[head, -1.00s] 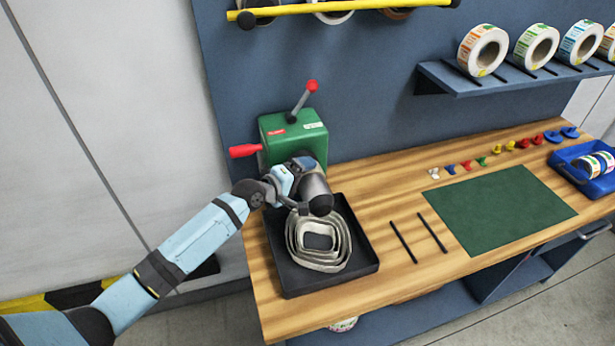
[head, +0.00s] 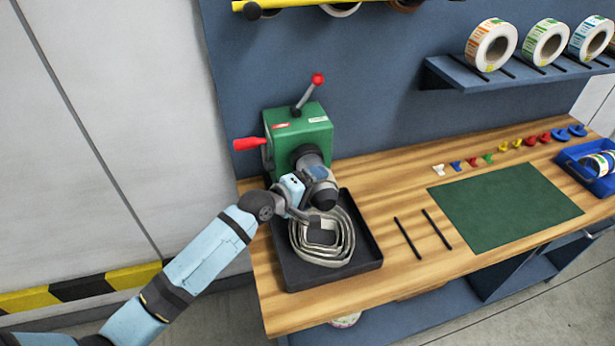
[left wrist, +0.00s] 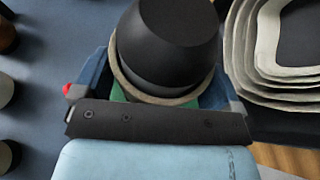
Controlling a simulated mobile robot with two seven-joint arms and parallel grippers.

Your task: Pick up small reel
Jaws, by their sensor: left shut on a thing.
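My left gripper (head: 312,182) reaches in from the left to the front of the green rewinder (head: 300,132). In the left wrist view it (left wrist: 155,92) is shut on a thin beige ring (left wrist: 130,86), which I take to be the small reel. The ring sits around a black, rounded spindle (left wrist: 178,28). In the head view the reel is mostly hidden by the gripper, and the spindle's dark end (head: 325,199) points toward me above the tray. My right gripper does not show.
Below the gripper a black tray (head: 357,268) holds pale waste loops (head: 323,255), also close at the right of the left wrist view. A red-knobbed lever rises from the rewinder and a red handle (head: 249,144) sticks out left. A green mat (head: 505,205) lies right, beyond two black rods.

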